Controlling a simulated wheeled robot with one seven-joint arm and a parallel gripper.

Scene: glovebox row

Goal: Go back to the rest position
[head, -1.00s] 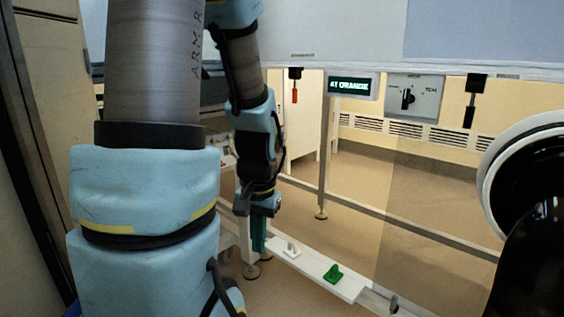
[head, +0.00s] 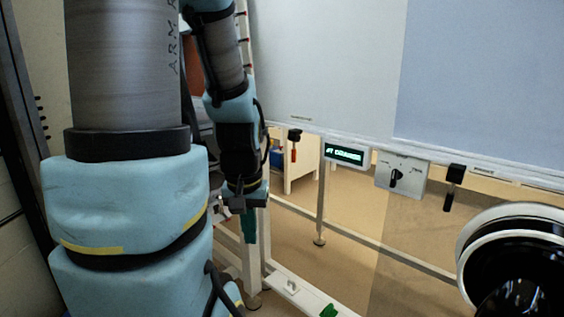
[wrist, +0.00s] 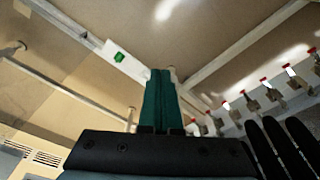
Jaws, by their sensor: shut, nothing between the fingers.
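My gripper (head: 249,227) hangs down left of the middle in the head view, in front of a white frame post. Its dark green fingers are together with nothing between them. In the wrist view my gripper (wrist: 159,72) shows from behind, its fingers side by side over the floor. Nothing is touching the fingertips in either view.
A white rail (head: 284,284) low in front carries a green part (head: 328,311), also in the wrist view (wrist: 119,57). A display (head: 347,154), a switch box (head: 401,178) and a black-handled hanging tool (head: 454,187) line the panel edge. Several red-tipped fittings (wrist: 264,82) stand at right in the wrist view.

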